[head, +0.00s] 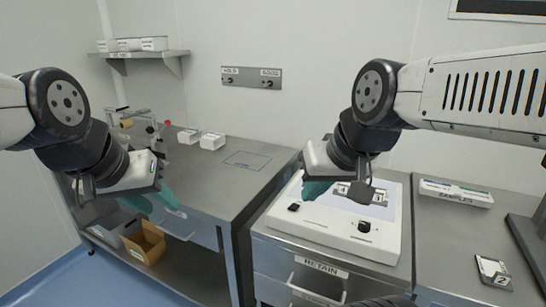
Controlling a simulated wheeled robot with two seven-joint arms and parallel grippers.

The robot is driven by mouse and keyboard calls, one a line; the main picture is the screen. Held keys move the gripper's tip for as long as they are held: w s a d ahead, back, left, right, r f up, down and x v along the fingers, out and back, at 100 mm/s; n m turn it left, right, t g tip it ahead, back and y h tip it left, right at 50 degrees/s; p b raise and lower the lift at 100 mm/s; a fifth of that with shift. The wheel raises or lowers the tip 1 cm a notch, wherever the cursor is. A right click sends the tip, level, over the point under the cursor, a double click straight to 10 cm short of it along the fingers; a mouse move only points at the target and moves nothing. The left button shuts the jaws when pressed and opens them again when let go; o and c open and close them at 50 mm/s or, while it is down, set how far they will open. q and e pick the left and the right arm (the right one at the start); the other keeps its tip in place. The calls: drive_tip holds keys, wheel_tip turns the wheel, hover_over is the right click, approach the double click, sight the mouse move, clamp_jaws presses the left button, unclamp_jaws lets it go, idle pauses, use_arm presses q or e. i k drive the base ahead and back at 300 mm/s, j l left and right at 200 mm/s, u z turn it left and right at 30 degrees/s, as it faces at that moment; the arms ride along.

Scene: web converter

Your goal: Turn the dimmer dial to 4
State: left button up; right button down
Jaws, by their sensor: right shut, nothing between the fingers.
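A white light box (330,234) with a pale lit panel stands on the steel bench. A black dial (364,227) sits on its front face, right of centre; its markings are too small to read. My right gripper (314,190) has teal fingers, is shut and empty, and hangs over the left part of the box, up and left of the dial and apart from it. My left gripper (153,203) is in front of the left bench, far from the box; its teal fingers look apart and nothing shows between them.
A small black switch (293,207) is at the box's front left. A samples tray (455,193) and a card marked 2 (493,270) lie to the right. A cardboard bin (145,243) is below.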

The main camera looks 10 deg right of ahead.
sight(364, 227)
drive_tip(key=l+z, duration=0.1)
drive_tip(key=z, duration=0.3)
drive_tip(key=l+z, duration=0.1)
drive_tip(key=z, duration=0.25)
drive_tip(key=i+z, duration=0.1)
drive_tip(key=z, duration=0.3)
drive_tip(key=k, duration=0.1)
